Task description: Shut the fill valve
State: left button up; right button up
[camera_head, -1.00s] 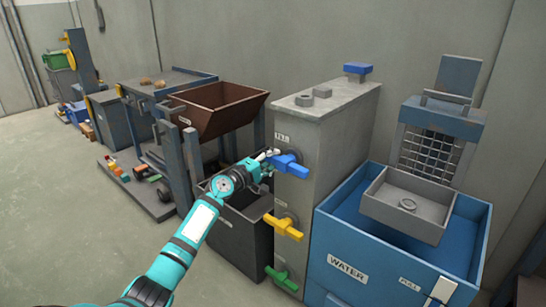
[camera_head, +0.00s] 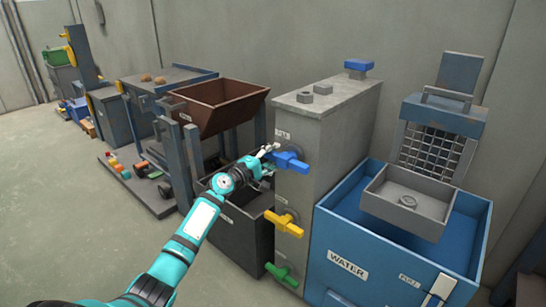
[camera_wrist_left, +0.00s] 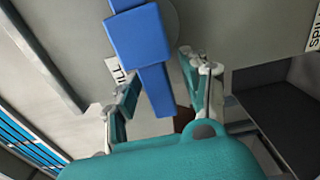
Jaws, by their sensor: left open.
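A blue valve handle (camera_head: 290,161) sticks out high on the front of the grey tank (camera_head: 325,130). A small white label beside it is partly covered; in the left wrist view the label (camera_wrist_left: 114,70) shows letters like "ILL". My left gripper (camera_head: 268,158) is open right at the handle. In the left wrist view the blue handle (camera_wrist_left: 150,60) reaches down between the two spread fingers of my left gripper (camera_wrist_left: 160,92), with gaps on both sides. My right gripper is not in view.
Below are a yellow valve handle (camera_head: 284,223) and a green one (camera_head: 282,274). A blue knob (camera_head: 358,66) tops the tank. A blue water tub (camera_head: 345,245) stands right, a dark bin (camera_head: 238,240) left, with a brown hopper (camera_head: 218,107) above.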

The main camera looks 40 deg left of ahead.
pick_arm(q)
jog(key=shift+s, duration=0.1)
jog(key=s, duration=1.1)
jog(key=shift+s+a, duration=0.4)
jog(key=shift+a, duration=0.05)
